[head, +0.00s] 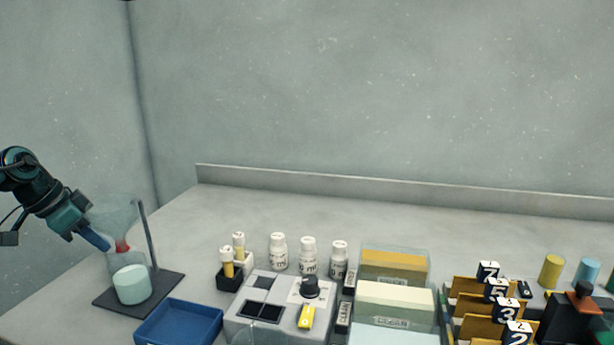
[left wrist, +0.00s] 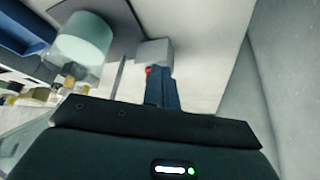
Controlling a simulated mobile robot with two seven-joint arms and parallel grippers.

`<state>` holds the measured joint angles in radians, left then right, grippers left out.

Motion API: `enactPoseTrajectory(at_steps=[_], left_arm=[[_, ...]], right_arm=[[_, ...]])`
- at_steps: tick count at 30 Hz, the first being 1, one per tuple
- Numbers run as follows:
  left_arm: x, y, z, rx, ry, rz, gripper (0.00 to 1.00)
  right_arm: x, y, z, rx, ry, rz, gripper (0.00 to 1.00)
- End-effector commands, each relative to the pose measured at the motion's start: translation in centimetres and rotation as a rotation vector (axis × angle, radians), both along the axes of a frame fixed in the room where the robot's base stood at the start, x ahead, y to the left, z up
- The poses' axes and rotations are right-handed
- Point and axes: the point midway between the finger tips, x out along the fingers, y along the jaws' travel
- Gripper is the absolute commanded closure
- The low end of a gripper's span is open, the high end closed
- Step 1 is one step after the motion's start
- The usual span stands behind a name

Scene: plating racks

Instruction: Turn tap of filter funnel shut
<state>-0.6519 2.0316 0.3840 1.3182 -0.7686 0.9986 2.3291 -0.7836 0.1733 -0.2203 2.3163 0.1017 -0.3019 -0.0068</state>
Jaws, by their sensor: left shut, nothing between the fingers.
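The clear filter funnel (head: 117,208) hangs on a stand with a thin upright rod (head: 148,235) at the left of the bench. Its red tap (head: 123,247) is at the funnel's lower end. A small part of the red tap (left wrist: 149,70) shows beside my fingers in the left wrist view. Below is a beaker of pale green liquid (head: 132,286), also in the left wrist view (left wrist: 85,38). My left gripper (head: 106,245) is shut and empty, its fingertips close beside the tap. I cannot tell whether they touch it. The tap handle's angle is too small to read.
The dark stand base (head: 168,287) lies under the beaker. Numbered racks (head: 480,310) are farther right. The back bench is clear.

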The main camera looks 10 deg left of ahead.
Motion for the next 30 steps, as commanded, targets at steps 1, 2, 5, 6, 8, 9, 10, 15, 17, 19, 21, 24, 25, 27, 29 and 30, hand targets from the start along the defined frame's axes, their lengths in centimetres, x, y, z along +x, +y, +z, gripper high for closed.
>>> enactPoseTrajectory(at_steps=[1, 2, 5, 6, 8, 9, 10, 15, 17, 19, 21, 24, 25, 27, 29, 30], left_arm=[[0.02, -0.03, -0.07, 0.0, 0.0, -0.001, 1.0], [0.02, -0.03, -0.07, 0.0, 0.0, -0.001, 1.0], [0.01, -0.02, -0.04, 0.0, 0.0, -0.001, 1.0], [0.01, -0.02, -0.04, 0.0, 0.0, -0.001, 1.0], [0.01, -0.02, -0.04, 0.0, 0.0, -0.001, 1.0], [0.01, -0.02, -0.04, 0.0, 0.0, -0.001, 1.0], [0.01, -0.02, -0.04, 0.0, 0.0, -0.001, 1.0], [0.07, -0.09, -0.05, 0.001, 0.001, -0.001, 1.0], [0.12, -0.13, -0.07, 0.001, 0.0, -0.002, 1.0], [0.18, -0.19, -0.07, 0.002, 0.0, -0.001, 1.0], [0.23, -0.25, -0.07, 0.002, 0.0, -0.001, 1.0], [0.31, -0.33, -0.08, 0.002, 0.0, -0.001, 1.0], [0.33, -0.35, -0.08, 0.001, 0.0, -0.002, 1.0], [0.39, -0.41, -0.08, 0.001, 0.001, -0.001, 1.0], [0.44, -0.47, -0.09, 0.001, 0.001, -0.001, 1.0], [0.48, -0.52, -0.09, 0.001, 0.001, -0.001, 1.0]], right_arm=[[-0.03, -0.03, -0.01, -0.001, -0.001, -0.001, 0.16], [-0.03, -0.04, 0.01, -0.001, -0.002, -0.001, 0.16], [-0.02, -0.04, 0.05, -0.001, -0.002, -0.001, 0.16], [-0.02, -0.04, 0.06, -0.001, -0.002, -0.001, 0.16], [-0.01, -0.04, 0.07, -0.001, -0.002, -0.001, 0.16], [-0.01, -0.04, 0.07, 0.0, -0.003, -0.001, 0.16], [-0.01, -0.04, 0.07, 0.0, -0.003, -0.001, 0.16], [-0.02, -0.05, 0.03, -0.001, -0.002, -0.001, 0.16], [-0.02, -0.05, 0.01, -0.001, -0.002, -0.001, 0.16], [-0.02, -0.04, -0.03, -0.001, -0.002, -0.001, 0.16], [-0.02, -0.05, -0.06, -0.001, -0.002, -0.001, 0.16], [-0.02, -0.04, -0.11, 0.0, -0.002, -0.001, 0.16], [-0.02, -0.04, -0.12, 0.0, -0.002, -0.001, 0.16], [-0.02, -0.04, -0.15, 0.0, -0.001, -0.001, 0.16], [-0.02, -0.03, -0.17, 0.0, -0.001, -0.001, 0.16], [-0.02, -0.03, -0.2, 0.0, -0.001, -0.001, 0.16]])
